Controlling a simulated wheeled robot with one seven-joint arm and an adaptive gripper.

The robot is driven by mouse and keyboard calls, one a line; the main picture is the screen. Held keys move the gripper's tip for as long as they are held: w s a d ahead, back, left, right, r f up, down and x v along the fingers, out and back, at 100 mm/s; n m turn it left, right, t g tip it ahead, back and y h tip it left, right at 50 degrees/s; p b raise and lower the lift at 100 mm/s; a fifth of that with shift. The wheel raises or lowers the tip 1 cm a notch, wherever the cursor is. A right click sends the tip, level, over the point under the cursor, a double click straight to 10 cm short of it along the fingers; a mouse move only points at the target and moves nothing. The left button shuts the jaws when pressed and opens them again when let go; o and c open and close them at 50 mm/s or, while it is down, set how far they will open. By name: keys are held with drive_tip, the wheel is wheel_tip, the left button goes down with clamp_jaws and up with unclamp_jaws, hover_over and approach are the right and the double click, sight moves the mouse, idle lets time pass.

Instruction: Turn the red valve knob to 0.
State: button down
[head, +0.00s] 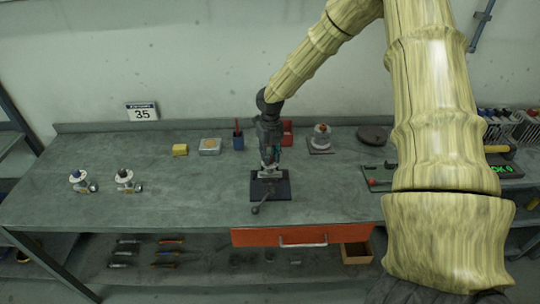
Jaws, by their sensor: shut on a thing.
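My gripper (268,162) points down over the middle of the bench, at the top of a small metal fitting (268,175), which looks like the valve. The fitting stands on a dark square plate (283,190), and a dark lever-like part (257,209) sticks out toward the front edge. My gripper is shut on the top of this fitting. No red knob shows there; the fingers hide what they hold, and its turn angle cannot be read.
Two small fittings (78,180) (125,177) stand at the left. A sign (142,112) reads 35.

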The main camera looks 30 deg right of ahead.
drive_tip(key=shift+m, duration=0.4)
drive_tip(key=m, duration=0.3)
drive_tip(key=shift+m, duration=0.3)
drive_tip(key=m, duration=0.7)
drive_tip(key=shift+m, duration=2.5)
drive_tip(key=c, duration=1.2)
unclamp_jaws()
drive_tip(key=shift+a, duration=0.1)
drive_tip(key=shift+r, duration=0.15)
